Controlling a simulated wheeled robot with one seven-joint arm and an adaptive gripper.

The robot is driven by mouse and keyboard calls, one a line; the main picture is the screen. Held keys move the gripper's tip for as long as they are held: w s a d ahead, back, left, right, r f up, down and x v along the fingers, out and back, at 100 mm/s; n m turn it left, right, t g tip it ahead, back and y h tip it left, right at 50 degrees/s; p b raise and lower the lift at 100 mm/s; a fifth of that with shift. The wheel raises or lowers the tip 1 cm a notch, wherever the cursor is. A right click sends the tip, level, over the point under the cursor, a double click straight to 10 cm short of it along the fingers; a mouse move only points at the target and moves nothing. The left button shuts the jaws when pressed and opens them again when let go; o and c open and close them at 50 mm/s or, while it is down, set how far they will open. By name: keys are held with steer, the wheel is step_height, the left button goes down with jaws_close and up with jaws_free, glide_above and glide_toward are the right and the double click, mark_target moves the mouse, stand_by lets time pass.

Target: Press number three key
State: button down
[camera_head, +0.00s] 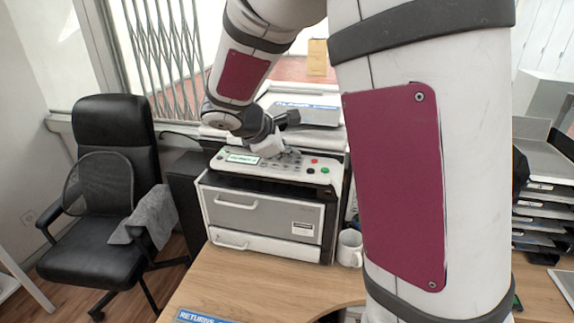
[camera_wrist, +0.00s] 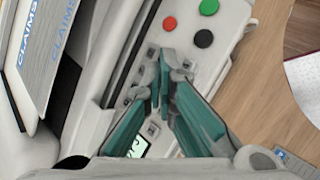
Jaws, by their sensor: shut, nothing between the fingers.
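The copier's control panel (camera_head: 278,166) has small grey keys and a lit display (camera_head: 243,158) at its left. My gripper (camera_head: 272,151) is over the key area and hides part of it. In the wrist view my gripper (camera_wrist: 165,65) has its teal fingers closed together at the tips, holding nothing. The tips are at or just above the panel among grey square keys (camera_wrist: 154,128); I cannot tell whether they touch. No digits are legible, so the number three key cannot be told apart. The display (camera_wrist: 135,148) is partly hidden behind the fingers.
A red button (camera_wrist: 169,24), a green button (camera_wrist: 209,7) and a black button (camera_wrist: 204,38) lie beyond my fingertips. A claims folder (camera_wrist: 45,50) lies on top of the copier. A white mug (camera_head: 350,248) stands right of the copier on the wooden desk (camera_head: 260,285).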

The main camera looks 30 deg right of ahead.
mark_target(288, 168)
steer(key=shift+r+p, duration=1.8)
steer(key=shift+r, duration=1.15)
